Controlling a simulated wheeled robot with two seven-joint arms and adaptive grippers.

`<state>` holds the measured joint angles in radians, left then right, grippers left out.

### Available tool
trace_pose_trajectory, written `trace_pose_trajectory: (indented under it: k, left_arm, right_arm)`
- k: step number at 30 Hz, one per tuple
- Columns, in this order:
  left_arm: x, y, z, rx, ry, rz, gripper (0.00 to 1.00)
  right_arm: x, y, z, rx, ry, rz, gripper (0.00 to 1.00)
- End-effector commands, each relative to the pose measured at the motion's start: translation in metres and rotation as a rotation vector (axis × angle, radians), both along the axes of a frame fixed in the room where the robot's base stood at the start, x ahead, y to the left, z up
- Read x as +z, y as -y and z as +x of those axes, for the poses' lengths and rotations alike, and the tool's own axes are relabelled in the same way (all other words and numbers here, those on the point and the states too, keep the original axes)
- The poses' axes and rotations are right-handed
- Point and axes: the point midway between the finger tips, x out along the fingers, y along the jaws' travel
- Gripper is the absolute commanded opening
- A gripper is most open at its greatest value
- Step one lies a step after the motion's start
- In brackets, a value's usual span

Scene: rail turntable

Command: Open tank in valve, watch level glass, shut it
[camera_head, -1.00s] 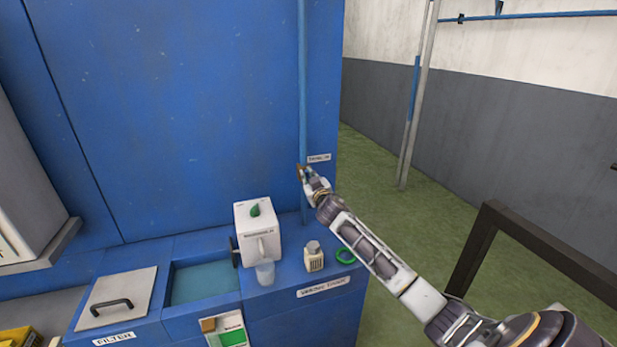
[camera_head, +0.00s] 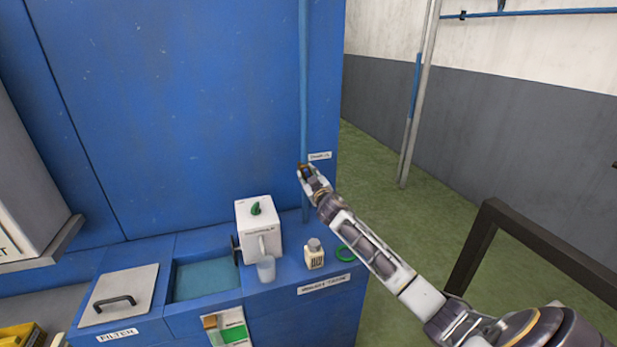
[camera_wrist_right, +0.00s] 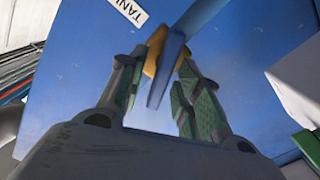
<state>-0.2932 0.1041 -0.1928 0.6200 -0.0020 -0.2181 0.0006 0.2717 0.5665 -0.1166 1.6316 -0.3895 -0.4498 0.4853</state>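A valve with a brass-coloured body (camera_wrist_right: 155,50) and a flat blue handle (camera_wrist_right: 164,72) is on the blue vertical pipe (camera_head: 303,90), beside a white label (camera_head: 320,156) that reads partly "TANK" in the wrist view (camera_wrist_right: 130,10). My right gripper (camera_head: 308,176) is at this valve. In the wrist view its green-padded fingers (camera_wrist_right: 163,75) stand on either side of the handle; whether they press on it is unclear. The gripper hides most of the valve in the head view. I cannot make out a level glass. My left gripper is not in view.
A water-filled basin (camera_head: 205,278) and a lidded filter (camera_head: 118,293) lie left. A dark frame (camera_head: 475,245) stands right.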

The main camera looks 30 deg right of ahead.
Motion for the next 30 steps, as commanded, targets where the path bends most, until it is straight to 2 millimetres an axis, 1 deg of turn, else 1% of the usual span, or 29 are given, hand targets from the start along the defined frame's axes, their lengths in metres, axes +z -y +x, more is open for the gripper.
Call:
trace_pose_trajectory:
  k: [4,8,14,30]
  left_arm:
    - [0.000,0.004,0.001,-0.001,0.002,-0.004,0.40]
    - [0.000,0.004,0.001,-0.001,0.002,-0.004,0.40]
    - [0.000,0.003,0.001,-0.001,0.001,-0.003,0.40]
    - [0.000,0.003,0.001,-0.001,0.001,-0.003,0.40]
  right_arm:
    - [0.001,0.000,0.000,0.000,0.001,0.000,0.34]
    - [0.000,0.000,-0.002,0.000,0.001,0.000,0.34]
    - [0.000,-0.002,-0.009,0.000,0.001,0.001,0.34]
    - [0.000,-0.012,-0.049,0.001,0.000,0.000,0.34]
